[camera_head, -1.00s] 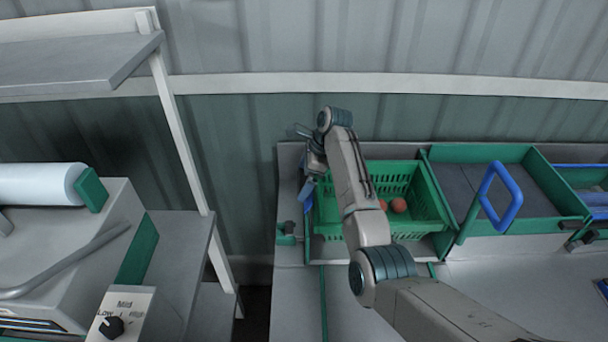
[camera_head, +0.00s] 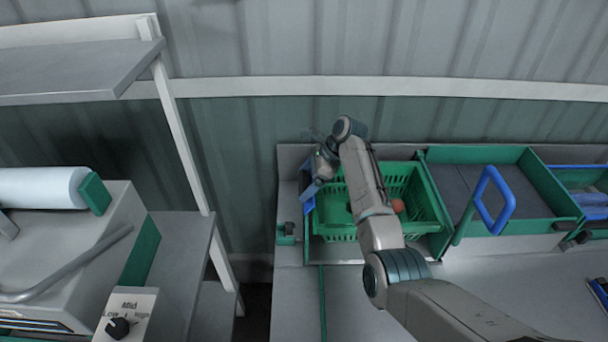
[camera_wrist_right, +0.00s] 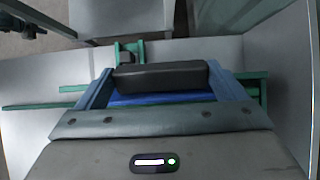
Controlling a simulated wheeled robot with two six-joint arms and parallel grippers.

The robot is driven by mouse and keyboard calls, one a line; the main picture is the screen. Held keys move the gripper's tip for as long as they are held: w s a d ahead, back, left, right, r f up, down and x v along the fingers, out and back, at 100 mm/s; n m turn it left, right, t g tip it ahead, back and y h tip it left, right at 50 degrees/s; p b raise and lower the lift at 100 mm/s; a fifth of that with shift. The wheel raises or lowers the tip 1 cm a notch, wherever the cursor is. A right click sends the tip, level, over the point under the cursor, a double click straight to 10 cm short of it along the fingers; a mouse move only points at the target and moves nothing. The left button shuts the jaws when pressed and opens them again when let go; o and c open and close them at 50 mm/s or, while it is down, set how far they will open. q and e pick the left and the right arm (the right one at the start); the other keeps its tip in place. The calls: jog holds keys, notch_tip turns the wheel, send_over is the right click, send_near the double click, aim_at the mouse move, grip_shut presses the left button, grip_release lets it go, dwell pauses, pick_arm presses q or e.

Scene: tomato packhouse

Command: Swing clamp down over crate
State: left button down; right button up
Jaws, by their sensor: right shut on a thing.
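A green slatted crate (camera_head: 420,205) sits in a bay of the bench, with a reddish tomato (camera_head: 398,205) in it. A blue clamp (camera_head: 307,190) is at the crate's left side. My right gripper (camera_head: 318,178) is shut on the clamp at that side, partly hidden by its own wrist. My right forearm hides the middle of the crate. My left gripper is not in view.
Another blue clamp loop (camera_head: 490,200) stands upright at a green-walled bay (camera_head: 540,165) to the right. A grey machine with a white roller (camera_head: 40,185) and a knob box (camera_head: 130,310) stands left. A shelf (camera_head: 80,70) rises at upper left.

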jog(key=shift+d+r+y+p, duration=0.1)
jog(key=shift+d+y+p, duration=0.45)
jog(key=shift+y, duration=0.35)
jog(key=shift+d+y, duration=0.2)
jog(key=shift+y, duration=0.3)
jog(key=shift+d+f+y, duration=0.35)
jog(key=shift+f+y, duration=0.15)
jog(key=shift+y, duration=0.4)
jog(key=shift+d+f+y+b, duration=0.35)
jog(key=shift+y+b, duration=0.35)
jog(key=shift+y, duration=0.2)
jog(key=y+b, duration=0.2)
jog(key=shift+d+f+b, duration=0.35)
jog(key=shift+f, duration=0.05)
jog(key=shift+d+f+y+b, duration=0.1)
jog(key=shift+d+y+b, duration=0.15)
jog(key=shift+y+b, duration=1.15)
